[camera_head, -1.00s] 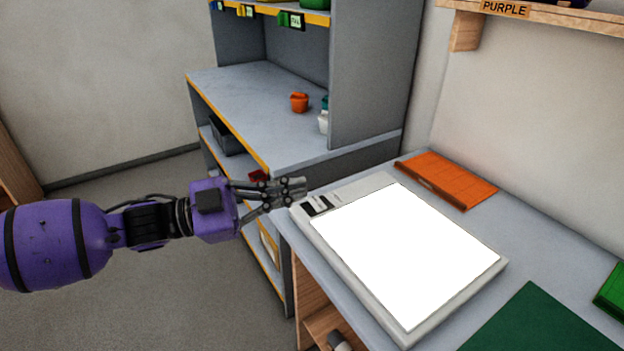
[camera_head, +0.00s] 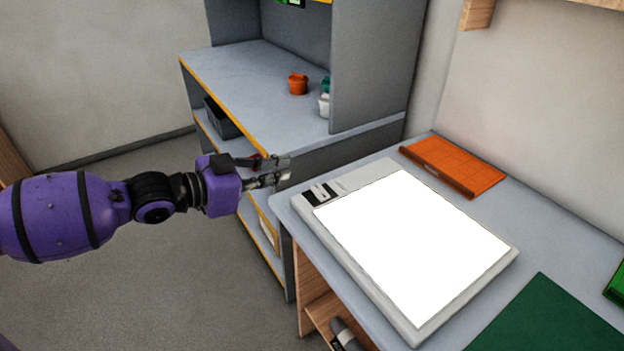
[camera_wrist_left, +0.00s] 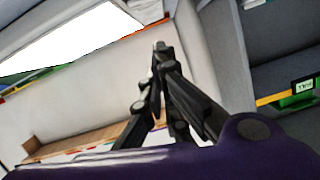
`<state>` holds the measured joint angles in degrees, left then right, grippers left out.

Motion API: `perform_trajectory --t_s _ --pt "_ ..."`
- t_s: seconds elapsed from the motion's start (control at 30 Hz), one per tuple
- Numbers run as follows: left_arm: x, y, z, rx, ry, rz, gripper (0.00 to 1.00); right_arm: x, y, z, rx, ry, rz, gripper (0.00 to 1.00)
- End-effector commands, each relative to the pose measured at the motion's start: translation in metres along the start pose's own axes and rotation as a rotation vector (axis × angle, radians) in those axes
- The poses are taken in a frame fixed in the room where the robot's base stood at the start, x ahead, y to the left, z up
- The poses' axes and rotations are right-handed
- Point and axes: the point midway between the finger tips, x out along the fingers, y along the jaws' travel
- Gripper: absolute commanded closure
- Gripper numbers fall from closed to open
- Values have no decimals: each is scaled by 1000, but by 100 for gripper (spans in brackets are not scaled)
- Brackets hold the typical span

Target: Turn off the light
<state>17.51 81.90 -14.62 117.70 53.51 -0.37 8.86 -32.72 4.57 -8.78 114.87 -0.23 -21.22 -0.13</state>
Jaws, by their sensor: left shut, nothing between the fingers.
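The light is a flat white panel (camera_head: 415,245) in a pale grey frame on the workbench, and its surface glows bright white. Two small dark switches (camera_head: 320,193) sit on the frame's far left corner. My left gripper (camera_head: 288,168) is shut and empty. In the head view it appears just left of and beyond the switches, apart from them. The wrist view shows its fingertips (camera_wrist_left: 160,48) together. My right gripper is not in view.
An orange tray (camera_head: 453,165) lies behind the panel, and a green mat (camera_head: 550,318) lies at the front right. A grey shelf unit (camera_head: 370,70) stands behind my left gripper, with small pots, including an orange one (camera_head: 298,84).

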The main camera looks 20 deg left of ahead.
Motion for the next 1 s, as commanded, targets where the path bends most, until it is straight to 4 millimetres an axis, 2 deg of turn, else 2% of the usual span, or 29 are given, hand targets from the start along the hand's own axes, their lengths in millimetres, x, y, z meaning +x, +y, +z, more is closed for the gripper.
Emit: perform_trajectory --t_s 0.27,0.57,0.6,0.7,1.0 --pt "41 1 -1 -2 6 2 100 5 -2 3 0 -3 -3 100" --pt "99 2 -2 -1 5 3 100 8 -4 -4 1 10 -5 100" --pt "98 1 11 -3 -4 1 100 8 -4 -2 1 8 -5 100" --pt "101 1 25 -2 -3 1 100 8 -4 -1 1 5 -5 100" --pt "104 0 39 1 1 1 100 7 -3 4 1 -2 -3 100"
